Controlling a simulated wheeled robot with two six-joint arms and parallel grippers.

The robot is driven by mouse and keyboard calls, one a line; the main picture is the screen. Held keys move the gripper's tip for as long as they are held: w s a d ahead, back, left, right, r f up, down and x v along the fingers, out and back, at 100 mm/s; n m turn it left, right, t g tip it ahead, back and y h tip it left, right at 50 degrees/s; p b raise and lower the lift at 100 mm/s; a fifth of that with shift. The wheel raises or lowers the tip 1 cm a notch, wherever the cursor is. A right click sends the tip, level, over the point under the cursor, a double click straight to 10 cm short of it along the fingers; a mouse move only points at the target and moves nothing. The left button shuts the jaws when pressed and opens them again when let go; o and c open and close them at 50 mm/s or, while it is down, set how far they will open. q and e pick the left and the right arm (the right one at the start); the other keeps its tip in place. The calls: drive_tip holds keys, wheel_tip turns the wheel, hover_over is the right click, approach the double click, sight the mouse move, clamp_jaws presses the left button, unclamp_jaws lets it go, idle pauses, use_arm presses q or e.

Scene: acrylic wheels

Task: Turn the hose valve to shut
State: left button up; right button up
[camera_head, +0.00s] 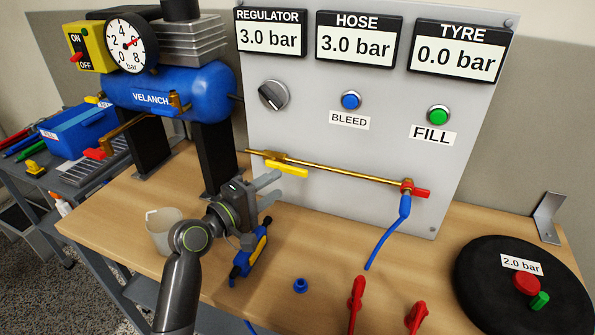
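A brass pipe (345,176) runs along the lower panel. A yellow lever (287,168) lies near its left end, roughly along the pipe. A red handle (421,193) is at its right end, where a blue hose (388,233) hangs down. No label shows which is the hose valve. The HOSE display (356,48) reads 3.0 bar. My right gripper is out of view.
A blue and yellow tool (250,256) lies below my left gripper, beside a pale cup (160,228). A blue compressor tank (175,91) stands left. A black wheel (493,270) lies right. Red pieces (357,301) and a small blue cap (300,286) are at the front.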

sight(295, 172)
use_arm(q)
drive_tip(key=x, duration=0.8)
drive_tip(key=shift+w+r, duration=0.1)
drive_tip(key=shift+c, duration=0.3)
clamp_jaws()
